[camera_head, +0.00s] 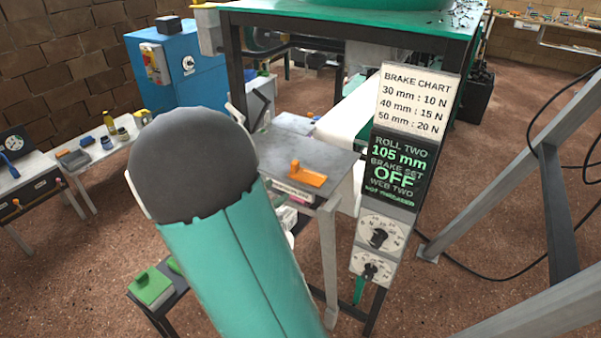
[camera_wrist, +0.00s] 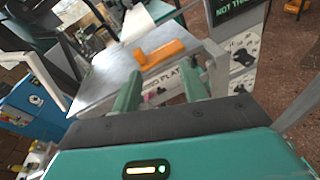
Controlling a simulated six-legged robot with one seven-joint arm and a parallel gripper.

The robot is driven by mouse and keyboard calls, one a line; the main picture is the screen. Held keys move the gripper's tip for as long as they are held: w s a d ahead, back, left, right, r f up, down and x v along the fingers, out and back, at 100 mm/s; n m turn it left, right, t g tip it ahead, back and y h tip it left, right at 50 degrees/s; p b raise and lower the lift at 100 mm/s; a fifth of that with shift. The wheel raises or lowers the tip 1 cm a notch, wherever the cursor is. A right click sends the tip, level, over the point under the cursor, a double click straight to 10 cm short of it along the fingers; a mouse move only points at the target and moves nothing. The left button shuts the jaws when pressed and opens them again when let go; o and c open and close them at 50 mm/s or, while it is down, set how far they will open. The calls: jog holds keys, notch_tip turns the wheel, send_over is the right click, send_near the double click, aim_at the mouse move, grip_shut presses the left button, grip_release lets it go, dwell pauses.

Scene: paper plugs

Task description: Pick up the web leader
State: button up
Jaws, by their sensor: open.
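An orange piece with a raised block at one end, which I take to be the web leader (camera_head: 307,176), lies on a grey metal plate (camera_head: 330,160) in the head view. In the wrist view the orange web leader (camera_wrist: 160,53) lies on the plate (camera_wrist: 100,75), ahead of my gripper. My gripper (camera_wrist: 163,85) is open, with its green fingers apart and nothing between them. The fingers point toward the web leader and appear short of it; I cannot tell the exact gap. In the head view my own arm hides the gripper.
A panel with the brake chart (camera_head: 415,98), a display and two dials (camera_head: 376,250) stands just right of the plate. A white web strip (camera_head: 347,118) runs behind it. A blue cabinet (camera_head: 190,70) and a side table are at left.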

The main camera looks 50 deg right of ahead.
aim_at(292, 165)
jog(key=w+n, duration=0.1)
jog(key=w+d+f+n+t+h, duration=0.1)
jog(key=w+d+f+n+t, duration=0.1)
jog(key=n, duration=0.1)
jog(key=shift+w+h, duration=0.1)
jog(key=shift+h, duration=0.2)
jog(key=d, duration=0.4)
jog(key=w+d, duration=0.1)
jog(key=d, duration=0.8)
jog(key=shift+w+d, duration=0.15)
jog(key=shift+w, duration=0.2)
grip_shut()
